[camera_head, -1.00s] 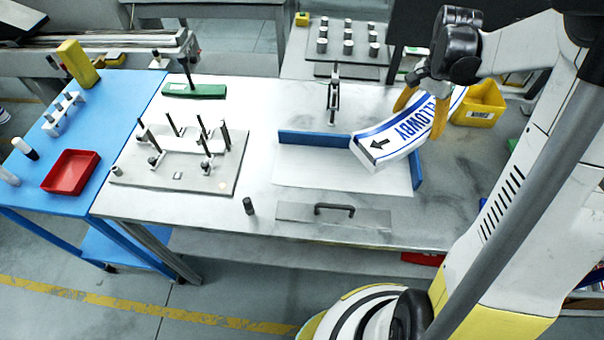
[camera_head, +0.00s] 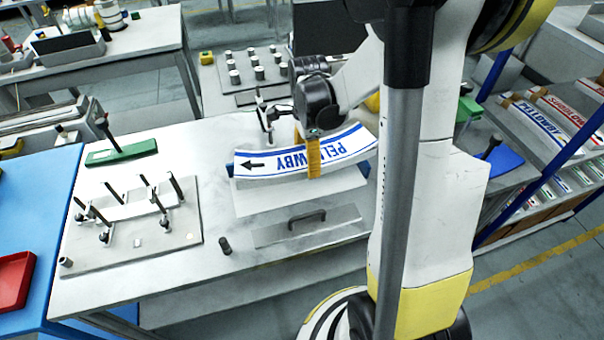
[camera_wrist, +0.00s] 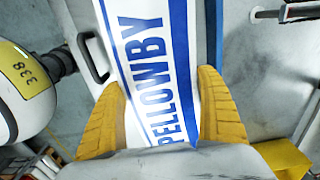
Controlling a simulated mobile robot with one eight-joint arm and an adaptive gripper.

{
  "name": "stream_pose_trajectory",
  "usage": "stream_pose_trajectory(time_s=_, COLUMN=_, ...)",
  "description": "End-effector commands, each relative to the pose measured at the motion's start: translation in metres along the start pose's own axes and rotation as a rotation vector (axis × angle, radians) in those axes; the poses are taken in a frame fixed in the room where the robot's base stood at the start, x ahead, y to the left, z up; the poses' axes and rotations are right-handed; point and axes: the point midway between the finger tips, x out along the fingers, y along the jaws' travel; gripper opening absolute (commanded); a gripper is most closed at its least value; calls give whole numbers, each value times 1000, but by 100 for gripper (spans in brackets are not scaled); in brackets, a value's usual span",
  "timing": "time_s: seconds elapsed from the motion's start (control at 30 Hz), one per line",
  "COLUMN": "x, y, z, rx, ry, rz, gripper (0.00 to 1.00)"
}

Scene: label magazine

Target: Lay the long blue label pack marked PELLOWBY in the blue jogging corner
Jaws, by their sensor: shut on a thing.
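The long, curved PELLOWBY pack (camera_head: 262,163) is white with blue stripes, blue letters and a black arrow at its left end. My gripper (camera_head: 306,152) is shut across its middle, with one yellow finger on each long side. In the wrist view the pack (camera_wrist: 148,60) runs between both fingers. The blue jogging corner, with its white floor (camera_head: 285,198), is below the pack. The pack hides most of its back wall; part of a blue wall (camera_wrist: 213,40) runs beside the pack in the wrist view. I cannot tell whether the pack touches the floor.
A grey plate with a dark handle (camera_head: 307,217) lies in front of the corner. A toggle clamp (camera_head: 266,115) stands behind it. A fixture with several upright posts (camera_head: 130,225) and a small dark cylinder (camera_head: 225,246) are left. A rack with other packs (camera_head: 545,130) stands right.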

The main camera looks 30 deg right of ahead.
Motion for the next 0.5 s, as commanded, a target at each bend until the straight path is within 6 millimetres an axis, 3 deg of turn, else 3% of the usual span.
stream_pose_trajectory(time_s=0.23, x=13, y=3, z=13, rx=0, ry=0, rz=0, gripper=43)
stream_pose_trajectory(time_s=0.5, x=48, y=3, z=12, rx=0, ry=0, rz=0, gripper=43)
